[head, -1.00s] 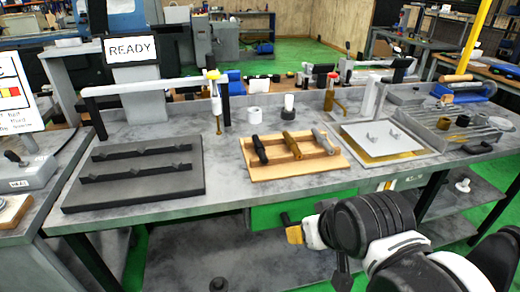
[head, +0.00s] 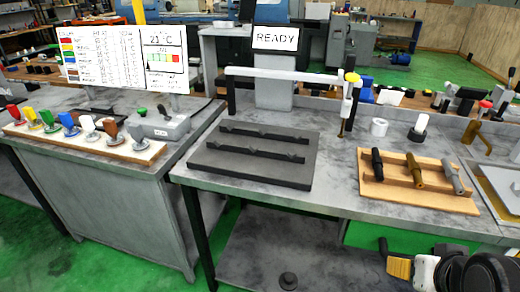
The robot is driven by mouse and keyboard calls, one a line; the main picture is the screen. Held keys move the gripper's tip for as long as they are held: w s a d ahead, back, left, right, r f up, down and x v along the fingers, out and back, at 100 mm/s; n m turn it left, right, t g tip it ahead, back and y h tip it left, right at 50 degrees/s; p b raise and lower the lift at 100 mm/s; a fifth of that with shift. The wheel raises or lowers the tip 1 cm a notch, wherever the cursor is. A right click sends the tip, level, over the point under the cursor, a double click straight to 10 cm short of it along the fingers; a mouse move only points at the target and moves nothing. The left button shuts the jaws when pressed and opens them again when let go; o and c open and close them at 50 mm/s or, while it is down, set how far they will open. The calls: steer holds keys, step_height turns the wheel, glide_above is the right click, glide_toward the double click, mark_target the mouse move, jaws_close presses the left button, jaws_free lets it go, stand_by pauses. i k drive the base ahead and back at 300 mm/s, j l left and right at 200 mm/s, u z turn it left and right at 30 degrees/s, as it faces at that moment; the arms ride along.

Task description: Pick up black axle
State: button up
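The black axle (head: 376,164) lies on the wooden holder (head: 405,192) on the grey bench, leftmost of three axles. A brass-coloured axle (head: 415,170) lies in the middle and a grey axle (head: 452,177) on the right. My gripper end (head: 396,266) is only partly in view at the bottom right, in front of the bench and well apart from the black axle. Its fingers cannot be made out clearly, so I cannot tell whether it is open or shut.
A dark plate with two notched rails (head: 252,155) lies left of the holder. A measuring stand (head: 347,105), a white ring (head: 379,127) and a READY sign (head: 276,38) are behind. A side table (head: 125,185) holds a row of coloured handles. Bare benchtop lies between plate and holder.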

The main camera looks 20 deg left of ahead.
mark_target(377, 162)
steer(key=i+l+u, duration=0.6)
steer(key=u, duration=0.15)
steer(key=i+l+u, duration=0.25)
steer(key=l+u, duration=0.15)
